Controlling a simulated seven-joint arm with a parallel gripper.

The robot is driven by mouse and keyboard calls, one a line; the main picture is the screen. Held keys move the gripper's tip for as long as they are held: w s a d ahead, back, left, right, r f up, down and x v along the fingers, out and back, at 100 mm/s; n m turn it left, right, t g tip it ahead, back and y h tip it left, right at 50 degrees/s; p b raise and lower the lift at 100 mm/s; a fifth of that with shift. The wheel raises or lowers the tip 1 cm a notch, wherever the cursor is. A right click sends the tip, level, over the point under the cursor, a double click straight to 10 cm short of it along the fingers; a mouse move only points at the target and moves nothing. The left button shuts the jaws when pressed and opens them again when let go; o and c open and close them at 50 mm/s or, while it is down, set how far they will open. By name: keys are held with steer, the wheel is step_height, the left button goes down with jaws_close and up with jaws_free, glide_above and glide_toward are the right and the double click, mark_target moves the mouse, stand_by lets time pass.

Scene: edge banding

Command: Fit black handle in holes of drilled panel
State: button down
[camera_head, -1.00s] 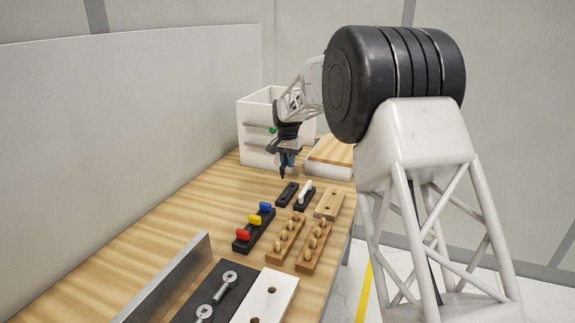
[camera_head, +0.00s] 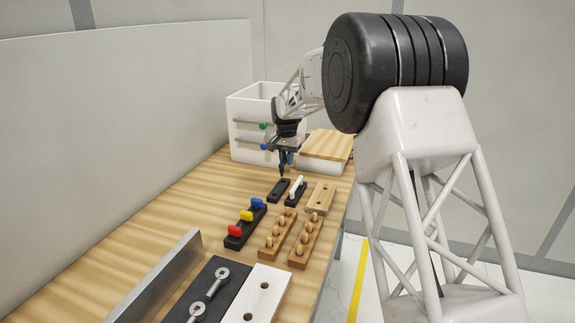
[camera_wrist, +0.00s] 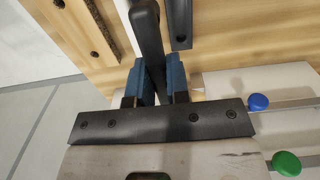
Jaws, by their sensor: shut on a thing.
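My gripper (camera_head: 283,163) is shut on the black handle (camera_wrist: 147,35), which sits between the blue fingers in the wrist view. In the head view the handle (camera_head: 283,172) is a small dark shape pointing down, above the table behind the small black holders. A light wood panel with two holes (camera_head: 320,199) lies to the right and nearer the viewer; it also shows at the upper left of the wrist view (camera_wrist: 78,28). A white panel with holes (camera_head: 262,290) lies near the front. The handle's lower end is hard to see.
An empty black holder (camera_head: 278,191) lies beside a black holder with a white handle (camera_head: 297,188). Peg blocks (camera_head: 270,243) and a rack of coloured handles (camera_head: 246,217) lie nearer. A white drawer unit (camera_head: 245,125) and wood-topped box (camera_head: 325,146) stand behind.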

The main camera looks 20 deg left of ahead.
glide_above(322, 195)
steer(key=shift+s+f, duration=0.15)
steer(key=shift+f, duration=0.7)
steer(key=shift+f, duration=0.15)
steer(key=shift+f, duration=2.45)
steer(key=shift+f, duration=1.05)
stand_by(1.5)
steer(key=c, duration=1)
jaws_free()
steer(key=shift+r, duration=0.15)
steer(key=shift+r, duration=2.35)
